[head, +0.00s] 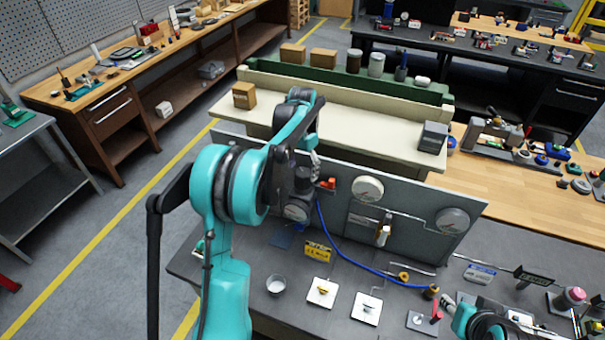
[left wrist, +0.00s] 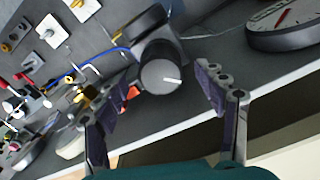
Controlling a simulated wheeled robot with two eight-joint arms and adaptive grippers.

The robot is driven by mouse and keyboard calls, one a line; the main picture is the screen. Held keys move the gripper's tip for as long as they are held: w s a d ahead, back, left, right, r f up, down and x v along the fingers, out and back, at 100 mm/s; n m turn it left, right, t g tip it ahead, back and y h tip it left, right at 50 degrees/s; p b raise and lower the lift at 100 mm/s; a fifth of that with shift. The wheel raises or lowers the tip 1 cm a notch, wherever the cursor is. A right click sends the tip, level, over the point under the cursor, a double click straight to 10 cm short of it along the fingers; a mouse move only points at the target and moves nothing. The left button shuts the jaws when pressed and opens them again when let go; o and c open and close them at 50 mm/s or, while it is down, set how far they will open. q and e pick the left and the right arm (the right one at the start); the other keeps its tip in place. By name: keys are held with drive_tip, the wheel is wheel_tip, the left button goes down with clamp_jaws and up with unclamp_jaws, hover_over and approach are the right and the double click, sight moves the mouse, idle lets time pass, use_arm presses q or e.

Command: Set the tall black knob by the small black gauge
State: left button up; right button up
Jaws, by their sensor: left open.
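The tall black knob (head: 303,180) stands on the grey panel, partly covered by my left arm in the head view. In the left wrist view the knob (left wrist: 162,72) shows its round grey face, with a white mark pointing right and slightly down. The small gauge (head: 296,211) sits just below the knob in the head view. A black-rimmed gauge with a red needle (left wrist: 284,22) is at the top right of the left wrist view. My left gripper (left wrist: 163,105) is open, its fingers apart on either side of the knob. My right gripper (head: 450,302) is partly visible at the lower right.
Two larger gauges, one at the middle (head: 367,188) and one at the right (head: 453,220), are on the same panel. A cup (head: 276,285) and white plates (head: 321,292) are on the dark bench in front.

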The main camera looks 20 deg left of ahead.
sight(303, 173)
use_arm(q)
drive_tip(key=shift+f, duration=1.75)
drive_tip(key=c, duration=1.2)
drive_tip(key=shift+o, duration=0.2)
drive_tip(key=shift+f+n+b, duration=0.1)
drive_tip(key=shift+n+b, duration=0.5)
drive_tip(key=shift+n, duration=0.7)
drive_tip(key=o, duration=1.2)
drive_tip(key=shift+c, duration=0.2)
drive_tip(key=shift+r, duration=0.2)
